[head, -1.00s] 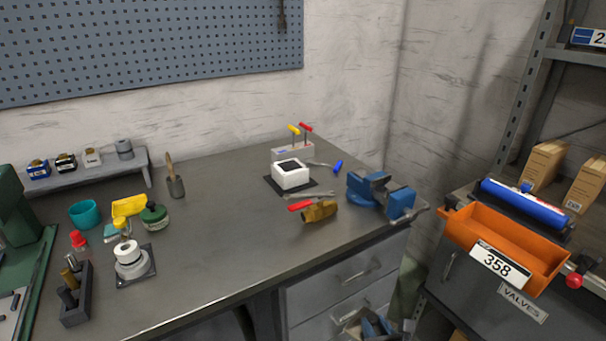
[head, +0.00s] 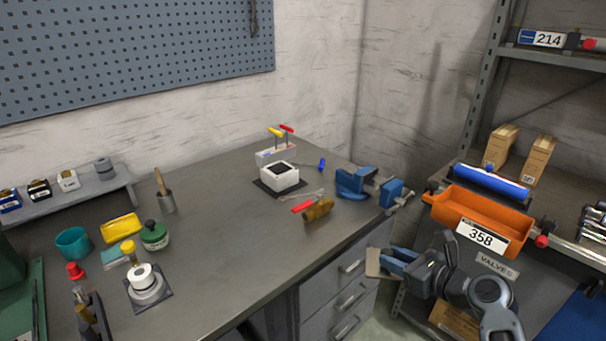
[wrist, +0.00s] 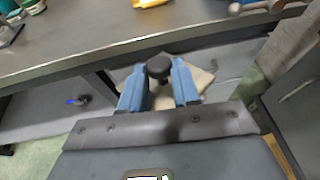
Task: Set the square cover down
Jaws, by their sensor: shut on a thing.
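The square cover (head: 374,264) is a beige plate, held in front of the bench's drawers. In the wrist view the cover (wrist: 202,80) shows behind the fingers, with its round black knob (wrist: 158,66) between them. My gripper (head: 392,262) has blue fingers and is shut on the knob; it shows in the wrist view too (wrist: 158,88). The cover is clear of the bench top, beyond its front edge. Part of the plate is hidden by the fingers.
The grey bench (head: 225,235) has a clear middle. On it stand a white box (head: 279,179) with a dark square top, a brass valve with red handle (head: 318,209), a blue vise (head: 365,186) and a round white fitting (head: 146,285). An orange bin (head: 480,220) is at right.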

